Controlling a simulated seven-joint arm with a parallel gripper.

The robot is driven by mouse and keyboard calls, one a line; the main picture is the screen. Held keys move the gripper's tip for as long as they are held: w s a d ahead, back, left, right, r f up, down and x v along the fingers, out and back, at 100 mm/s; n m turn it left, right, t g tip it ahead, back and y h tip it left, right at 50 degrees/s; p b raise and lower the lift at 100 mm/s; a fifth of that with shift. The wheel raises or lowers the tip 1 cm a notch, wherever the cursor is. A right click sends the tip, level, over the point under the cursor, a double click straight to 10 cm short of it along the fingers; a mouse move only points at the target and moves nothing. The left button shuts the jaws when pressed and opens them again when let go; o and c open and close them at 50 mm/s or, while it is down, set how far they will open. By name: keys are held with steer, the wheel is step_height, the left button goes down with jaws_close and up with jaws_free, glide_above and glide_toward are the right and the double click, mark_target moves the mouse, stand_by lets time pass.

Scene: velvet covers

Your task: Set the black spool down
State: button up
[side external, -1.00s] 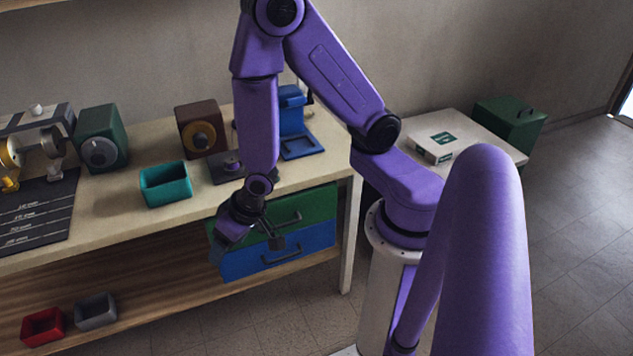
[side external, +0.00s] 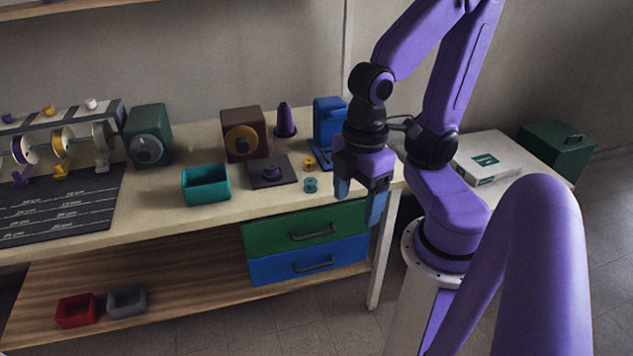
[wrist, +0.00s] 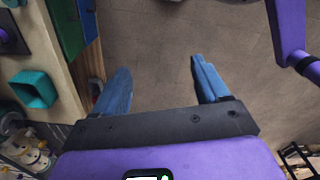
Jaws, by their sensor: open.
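My gripper (side external: 359,200) hangs in front of the right end of the bench, its blue fingers apart and pointing down. In the wrist view my gripper (wrist: 160,72) is open, with only floor between its fingers. I cannot make out a black spool for certain. A small dark purple spool-like piece (side external: 271,170) sits on a black square plate (side external: 287,180) on the bench, well left of my gripper. A yellow spool (side external: 309,163) and a teal spool (side external: 310,185) lie on the bench between that plate and my gripper.
A teal bin (side external: 205,187) stands left of the plate. Behind are a brown box with a dial (side external: 243,125), a purple cone (side external: 285,120) and a blue stand (side external: 329,122). Green (side external: 305,229) and blue (side external: 308,263) drawers are under the bench. A rack of spools (side external: 60,143) stands at left.

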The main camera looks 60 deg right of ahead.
steer(key=w+d+r+m, duration=0.1)
steer(key=w+d+m, duration=0.1)
steer(key=w+m, duration=1.8)
steer(key=m, duration=1.2)
glide_above(272, 166)
steer(key=f, duration=1.6)
steer(key=shift+w+f, duration=0.25)
steer(key=shift+f, duration=0.05)
steer(key=shift+s+f, duration=0.2)
steer(key=shift+f, duration=2.7)
steer(key=c, duration=1.2)
